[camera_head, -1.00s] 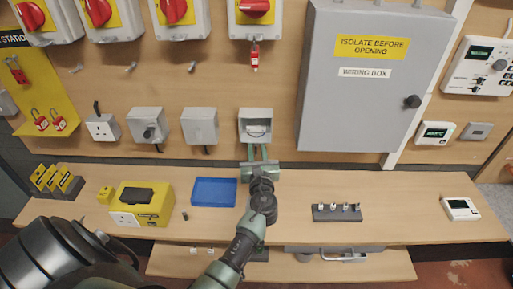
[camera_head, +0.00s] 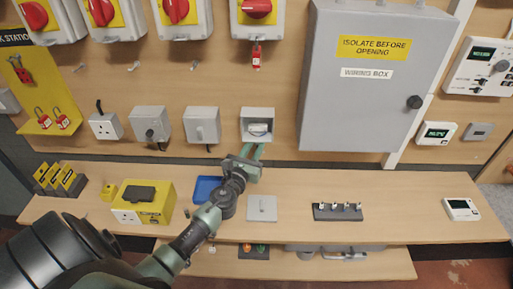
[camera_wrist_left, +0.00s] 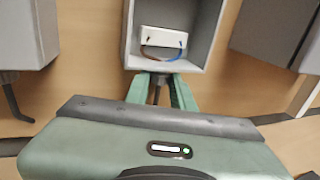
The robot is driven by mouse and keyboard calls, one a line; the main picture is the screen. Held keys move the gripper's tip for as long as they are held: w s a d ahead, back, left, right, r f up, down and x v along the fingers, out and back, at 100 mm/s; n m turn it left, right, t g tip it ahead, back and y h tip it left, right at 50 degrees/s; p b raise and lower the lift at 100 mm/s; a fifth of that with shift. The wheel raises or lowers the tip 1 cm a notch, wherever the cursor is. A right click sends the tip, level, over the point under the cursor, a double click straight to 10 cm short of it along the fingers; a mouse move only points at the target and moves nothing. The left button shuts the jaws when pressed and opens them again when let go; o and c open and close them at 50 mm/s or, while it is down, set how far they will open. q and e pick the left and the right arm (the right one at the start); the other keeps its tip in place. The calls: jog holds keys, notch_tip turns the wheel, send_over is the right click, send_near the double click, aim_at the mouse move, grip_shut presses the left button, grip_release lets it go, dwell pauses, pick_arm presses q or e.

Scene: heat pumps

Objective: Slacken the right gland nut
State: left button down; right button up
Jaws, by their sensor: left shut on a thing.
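An open grey box (camera_head: 257,122) is on the wall, and its white terminal block (camera_wrist_left: 162,42) with brown and blue wires shows inside in the left wrist view. My left gripper (camera_head: 253,153) is directly below this box, pointing up at its underside. In the left wrist view the green fingers (camera_wrist_left: 160,88) are shut on a dark gland nut (camera_wrist_left: 157,88) under the box, which they partly hide. Whether the nut is loose cannot be seen. My right gripper is not in view.
Closed grey boxes (camera_head: 201,125) hang to the left and a large wiring box (camera_head: 375,85) to the right. On the bench are a grey square plate (camera_head: 262,208), a blue tray (camera_head: 205,188), a yellow unit (camera_head: 143,203) and a dark rack (camera_head: 338,211).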

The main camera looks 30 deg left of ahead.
pick_arm(q)
jog(key=m+h+b, duration=0.2)
jog(key=h, duration=0.1)
jog(key=h+b, duration=0.1)
jog(key=shift+a+f+m, duration=0.1)
jog(key=shift+a+m, duration=0.15)
jog(key=shift+m, duration=0.15)
jog(key=c, duration=1.2)
grip_release()
jog(key=shift+s, duration=0.1)
